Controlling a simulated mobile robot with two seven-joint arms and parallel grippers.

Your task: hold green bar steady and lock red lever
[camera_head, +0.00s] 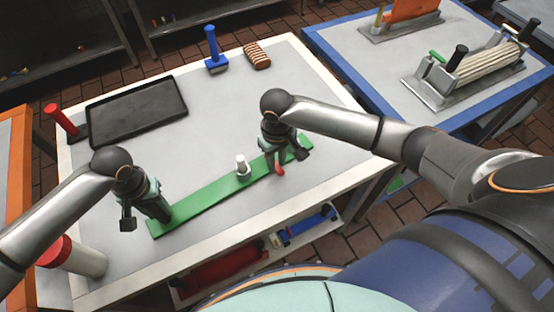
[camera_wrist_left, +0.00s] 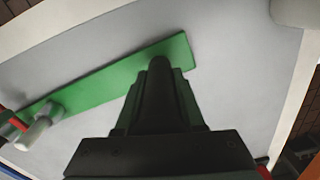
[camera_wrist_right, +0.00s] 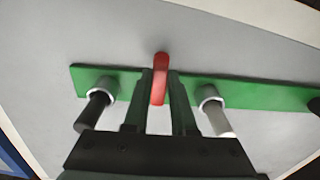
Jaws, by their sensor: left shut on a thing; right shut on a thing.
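The long green bar (camera_head: 205,198) lies flat across the white-topped table; it also shows in the left wrist view (camera_wrist_left: 95,82) and right wrist view (camera_wrist_right: 255,95). My left gripper (camera_head: 162,213) is shut on the bar near its left end. The red lever (camera_head: 280,167) stands at the bar toward its right end. My right gripper (camera_head: 276,160) is shut on the lever, which shows between its fingers in the right wrist view (camera_wrist_right: 160,78). A post with a white handle (camera_wrist_right: 215,112) and one with a black handle (camera_wrist_right: 95,105) flank the lever.
A dark tray (camera_head: 135,110), a red-handled tool (camera_head: 62,120), a blue-handled tool (camera_head: 213,52) and a brown ridged block (camera_head: 257,56) lie farther back. A red-topped white cylinder (camera_head: 75,258) is at front left. A blue-edged table (camera_head: 335,62) adjoins at right.

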